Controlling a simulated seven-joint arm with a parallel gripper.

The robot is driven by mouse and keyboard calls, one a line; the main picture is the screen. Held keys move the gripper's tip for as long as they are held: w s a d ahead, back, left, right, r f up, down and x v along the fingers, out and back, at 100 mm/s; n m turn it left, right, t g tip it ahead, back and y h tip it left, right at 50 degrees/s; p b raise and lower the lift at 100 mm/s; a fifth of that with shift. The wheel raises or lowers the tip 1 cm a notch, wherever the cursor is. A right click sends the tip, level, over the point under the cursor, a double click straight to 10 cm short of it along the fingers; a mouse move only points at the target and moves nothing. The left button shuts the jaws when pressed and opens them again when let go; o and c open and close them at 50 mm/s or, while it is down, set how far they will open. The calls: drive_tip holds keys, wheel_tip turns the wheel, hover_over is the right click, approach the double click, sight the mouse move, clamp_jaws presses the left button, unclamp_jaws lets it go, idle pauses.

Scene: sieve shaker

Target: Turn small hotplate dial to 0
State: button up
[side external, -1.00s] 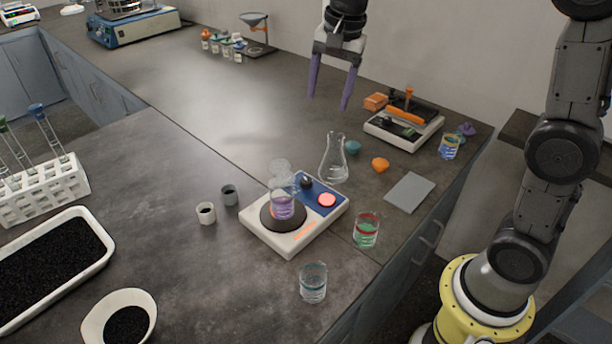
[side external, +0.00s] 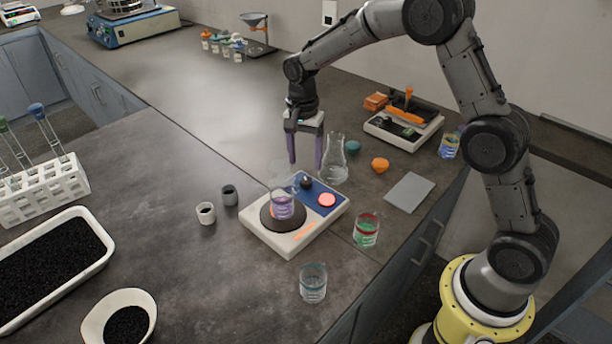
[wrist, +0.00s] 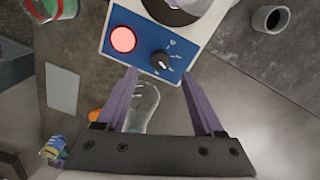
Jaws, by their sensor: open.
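The small hotplate (side external: 270,238) is a white box with a blue control panel, standing on the dark bench. Its black dial (side external: 306,182) sits on the blue panel beside a lit red round button (side external: 327,200). In the wrist view the dial (wrist: 160,61) shows just ahead of the fingertips, with a white pointer mark; its printed scale is too small to read. A beaker of purple liquid (side external: 282,207) stands on the round hotplate top. My gripper (side external: 305,167) has purple fingers, is open and empty, and points down above and behind the dial, apart from it.
A glass flask (side external: 335,165) stands close behind the hotplate, near my fingers. A beaker with red and green (side external: 366,232) is right of it, and a clear beaker (side external: 313,285) in front. Small cups (side external: 206,213) stand left. A grey pad (side external: 409,193) lies right.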

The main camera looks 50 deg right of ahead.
sight(306, 180)
wheel_tip(306, 180, down, 6)
drive_tip(key=shift+s+f, duration=0.1)
idle(0.4)
clamp_jaws()
